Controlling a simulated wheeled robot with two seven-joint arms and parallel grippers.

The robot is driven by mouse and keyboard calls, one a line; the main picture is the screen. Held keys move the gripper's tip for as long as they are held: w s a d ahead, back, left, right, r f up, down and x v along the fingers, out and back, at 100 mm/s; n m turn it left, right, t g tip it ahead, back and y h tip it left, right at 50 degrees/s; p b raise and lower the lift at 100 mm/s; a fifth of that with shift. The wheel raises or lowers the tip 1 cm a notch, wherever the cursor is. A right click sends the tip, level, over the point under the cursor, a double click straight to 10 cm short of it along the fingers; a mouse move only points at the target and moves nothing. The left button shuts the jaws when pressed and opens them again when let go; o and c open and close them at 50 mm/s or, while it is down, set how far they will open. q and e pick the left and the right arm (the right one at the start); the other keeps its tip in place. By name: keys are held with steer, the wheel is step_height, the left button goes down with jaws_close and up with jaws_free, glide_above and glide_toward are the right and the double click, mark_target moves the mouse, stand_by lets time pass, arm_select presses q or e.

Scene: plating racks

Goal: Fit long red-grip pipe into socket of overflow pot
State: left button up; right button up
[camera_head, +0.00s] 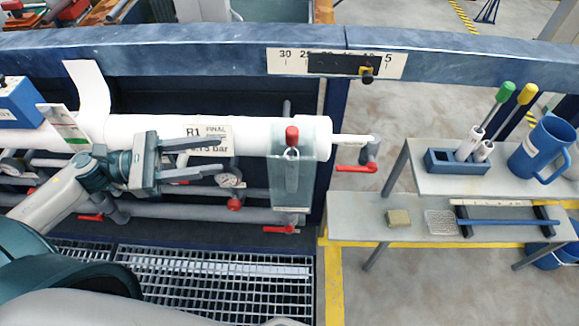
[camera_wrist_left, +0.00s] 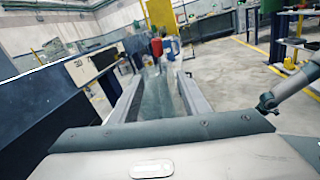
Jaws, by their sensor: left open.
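A clear, box-shaped overflow pot (camera_head: 309,180) hangs at the right end of the thick white pipe. A red grip (camera_head: 292,135) stands upright at the pot, with a pale pipe section below it seen through the clear wall. How deep the pipe sits and the socket itself cannot be made out. My left gripper (camera_head: 224,156) is open and empty, left of the pot, its fingers pointing right toward it and apart from it. My right gripper is not in view.
A blue rail (camera_head: 200,45) with a scale runs behind the white pipe (camera_head: 240,125). Red-handled valves (camera_head: 356,169) sit around the pot. A bench (camera_head: 350,215) at right bears a blue jug (camera_head: 540,150), a blue holder with green- and yellow-handled tools, and a sponge. Metal grating (camera_head: 210,270) lies below.

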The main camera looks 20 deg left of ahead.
arm_select(q)
steer(key=p, duration=0.4)
glide_toward(292, 143)
steer(key=w+d+f, duration=0.2)
steer(key=w+d, duration=0.1)
steer(key=shift+w+d+f, duration=0.15)
steer(key=shift+w+d, duration=0.15)
steer(key=shift+d, duration=0.15)
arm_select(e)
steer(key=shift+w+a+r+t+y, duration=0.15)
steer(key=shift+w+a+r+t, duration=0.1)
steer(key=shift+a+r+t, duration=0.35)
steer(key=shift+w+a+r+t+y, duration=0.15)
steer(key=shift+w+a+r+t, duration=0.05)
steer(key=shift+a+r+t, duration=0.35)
arm_select(q)
steer(key=shift+w+d+p, duration=0.1)
steer(key=shift+d+p, duration=0.05)
steer(key=shift+p, duration=0.25)
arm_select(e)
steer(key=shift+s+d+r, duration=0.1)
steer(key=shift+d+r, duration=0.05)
